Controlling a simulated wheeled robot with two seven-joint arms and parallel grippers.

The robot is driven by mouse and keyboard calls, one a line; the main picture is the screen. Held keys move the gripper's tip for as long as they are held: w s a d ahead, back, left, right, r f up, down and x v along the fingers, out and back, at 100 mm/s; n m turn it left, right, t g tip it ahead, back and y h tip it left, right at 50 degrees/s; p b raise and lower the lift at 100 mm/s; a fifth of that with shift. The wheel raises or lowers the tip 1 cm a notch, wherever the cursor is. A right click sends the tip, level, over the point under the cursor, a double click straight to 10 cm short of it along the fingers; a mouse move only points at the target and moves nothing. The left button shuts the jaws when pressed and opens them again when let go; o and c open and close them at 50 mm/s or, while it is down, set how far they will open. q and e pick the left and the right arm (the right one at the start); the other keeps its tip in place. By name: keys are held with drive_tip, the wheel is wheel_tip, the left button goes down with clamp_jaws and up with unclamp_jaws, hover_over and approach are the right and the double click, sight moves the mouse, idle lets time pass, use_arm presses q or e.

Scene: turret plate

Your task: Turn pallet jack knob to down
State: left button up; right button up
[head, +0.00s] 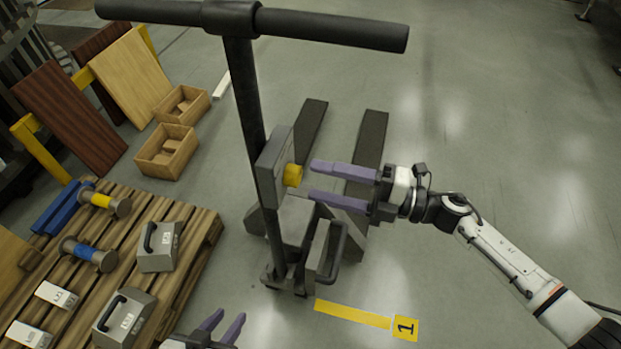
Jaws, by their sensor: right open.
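The pallet jack (246,95) stands upright in the middle of the head view, with a dark T-shaped handle at the top. A yellow knob (292,175) sticks out of the right side of a grey box (274,160) on its column. My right gripper (311,179) is open and empty, its purple fingers pointing left at the knob. The fingertips are a little to the right of the knob, one above and one below its level, and do not appear to touch it. My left gripper (229,315) is open and empty at the bottom edge, partly cut off.
A wooden pallet (200,225) at the left carries grey weights with handles, blue and yellow rollers and white boxes. Two wooden bins (165,152) and leaning boards stand behind it. A yellow floor strip (352,314) lies in front of the jack.

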drive_tip(key=v, duration=0.6)
drive_tip(key=shift+d+b, duration=0.4)
drive_tip(key=shift+b, duration=0.05)
drive_tip(key=shift+s, duration=0.15)
drive_tip(key=s+d+f+m+t+h, duration=0.2)
drive_tip(key=f+m+t+h, duration=0.3)
drive_tip(key=m, duration=0.6)
drive_tip(key=s+d+f+m+t+h, duration=0.25)
drive_tip(key=f+m+h, duration=0.5)
drive_tip(key=m, duration=0.45)
drive_tip(key=s+d+f+m+g+h, duration=0.1)
drive_tip(key=s+f+m+g, duration=0.3)
drive_tip(key=s+f, duration=0.6)
drive_tip(key=s+m+h, duration=0.1)
drive_tip(key=s+m, duration=0.1)
drive_tip(key=s, duration=0.1)
drive_tip(key=shift+g, duration=0.35)
drive_tip(key=shift+d+r+h, duration=0.1)
drive_tip(key=shift+h, duration=0.15)
